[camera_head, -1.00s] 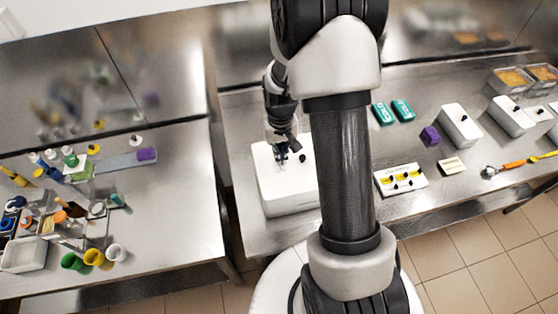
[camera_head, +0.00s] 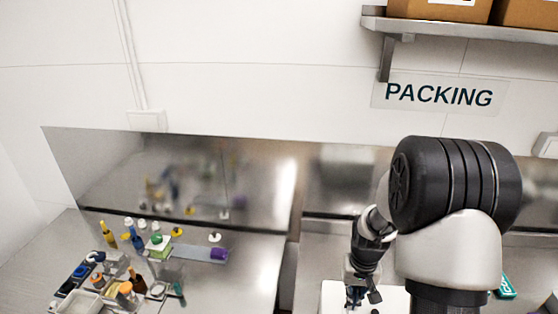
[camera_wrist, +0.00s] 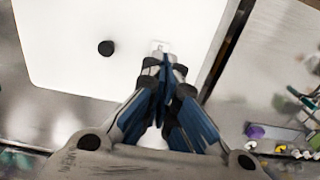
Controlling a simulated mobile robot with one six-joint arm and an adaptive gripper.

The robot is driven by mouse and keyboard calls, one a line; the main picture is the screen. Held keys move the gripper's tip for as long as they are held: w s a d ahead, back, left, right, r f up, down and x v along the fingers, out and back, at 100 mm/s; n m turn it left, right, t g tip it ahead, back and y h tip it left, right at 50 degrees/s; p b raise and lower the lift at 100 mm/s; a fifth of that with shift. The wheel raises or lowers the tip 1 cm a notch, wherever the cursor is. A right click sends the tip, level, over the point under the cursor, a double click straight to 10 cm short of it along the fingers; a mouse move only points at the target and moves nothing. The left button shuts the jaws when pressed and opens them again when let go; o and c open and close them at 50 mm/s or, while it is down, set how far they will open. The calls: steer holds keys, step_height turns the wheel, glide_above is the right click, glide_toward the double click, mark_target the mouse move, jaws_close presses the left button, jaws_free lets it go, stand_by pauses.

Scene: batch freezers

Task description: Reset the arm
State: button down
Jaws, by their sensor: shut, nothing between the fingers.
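My gripper (camera_head: 354,296) hangs fingers down over a white box with a flat lid (camera_head: 336,291) on the right-hand steel table. In the wrist view my gripper (camera_wrist: 166,62) is shut with its blue-lined fingers together and nothing between them. Below it in the wrist view is the white lid with a round black knob (camera_wrist: 106,48) to the left of the fingertips. A small pale fitting (camera_wrist: 159,46) shows on the lid right at the fingertips. I cannot tell whether the fingertips touch the lid.
The left steel table (camera_head: 236,281) holds several bottles and a purple block (camera_head: 219,254). A teal pack (camera_head: 506,287) lies right of my arm. A shelf (camera_head: 460,30) with cardboard boxes (camera_head: 438,8) is on the wall above a PACKING sign (camera_head: 440,95). A gap separates the two tables.

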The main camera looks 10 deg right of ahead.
steer(key=s+a+r+n+t+b, duration=0.2)
steer(key=s+a+r+b, duration=0.5)
steer(key=r, duration=0.4)
steer(key=s+a+n+t+b, duration=0.1)
steer(key=s+a+b, duration=0.4)
steer(key=s, duration=0.7)
steer(key=shift+s+a+t+b, duration=0.15)
steer(key=shift+s+t+b, duration=0.2)
steer(key=shift+t+b, duration=0.65)
steer(key=shift+r, duration=0.15)
steer(key=w+d+f+n+g+p, duration=0.15)
steer(key=w+d+p, duration=0.25)
steer(key=w, duration=0.5)
steer(key=w+d+f+n+g+p, duration=0.1)
steer(key=w+d+f+g+p, duration=0.3)
steer(key=w, duration=0.4)
steer(key=shift+n+t, duration=0.25)
steer(key=shift+w+d+f+b, duration=0.45)
steer(key=shift+d+f+b, duration=0.25)
steer(key=shift+f, duration=1.15)
steer(key=shift+w+d+f+b, duration=0.5)
steer(key=shift+d+f, duration=0.25)
steer(key=shift+f, duration=1.1)
steer(key=shift+w+d+f+b, duration=0.4)
steer(key=shift+d+f+b, duration=0.3)
steer(key=shift+f, duration=1.15)
